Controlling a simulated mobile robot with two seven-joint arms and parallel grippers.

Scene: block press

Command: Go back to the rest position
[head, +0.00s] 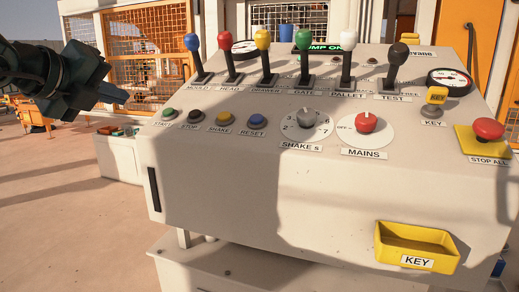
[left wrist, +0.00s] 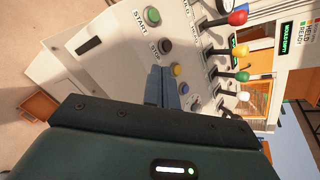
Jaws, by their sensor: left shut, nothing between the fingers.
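My left gripper (head: 118,95) is at the upper left of the head view, in the air to the left of the console (head: 270,215). Its fingers are together with nothing between them. In the left wrist view the closed fingers (left wrist: 161,88) point toward the console's button row and appear apart from it. The stop button (left wrist: 164,46) and the start button (left wrist: 152,16) show above the fingertips there. My right gripper is in neither view.
The console carries several levers, such as the blue-topped one (head: 193,45), a red mains knob (head: 366,122), a key (head: 433,104) and a red stop-all button (head: 488,128). An empty-looking yellow key tray (head: 415,240) is on its front. Open floor (head: 50,190) lies at left.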

